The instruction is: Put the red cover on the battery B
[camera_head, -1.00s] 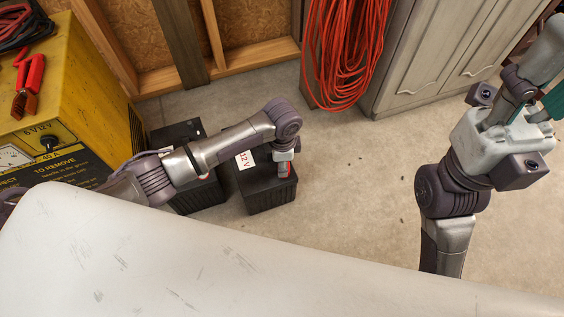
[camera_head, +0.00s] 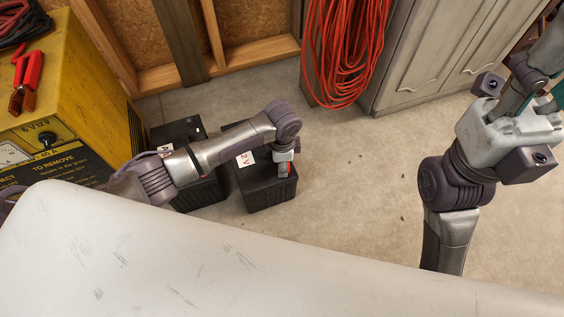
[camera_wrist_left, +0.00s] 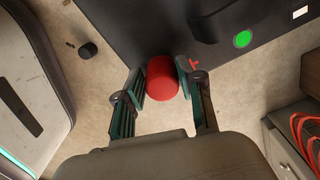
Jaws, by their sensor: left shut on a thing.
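A black battery (camera_head: 265,190) with a white label, partly hidden by my left arm, stands on the floor; I cannot read a letter on it. The red cover (camera_wrist_left: 161,78) is a short cylinder between the fingertips of my left gripper (camera_wrist_left: 162,76), which is shut on it. In the left wrist view it overlaps the edge of the black battery top (camera_wrist_left: 135,28), beside a red plus mark (camera_wrist_left: 194,62). I cannot tell whether it touches the battery. A bit of red (camera_head: 290,168) shows in the head view. My right gripper (camera_head: 548,102) is at the right edge, fingertips unclear.
Another black battery (camera_head: 183,132), with a label showing an A, stands just left. A yellow charger (camera_head: 75,95) with red clamps (camera_head: 25,80) is farther left. An orange cable (camera_head: 345,50) hangs by a grey cabinet (camera_head: 425,50). The floor (camera_head: 350,190) to the right is clear.

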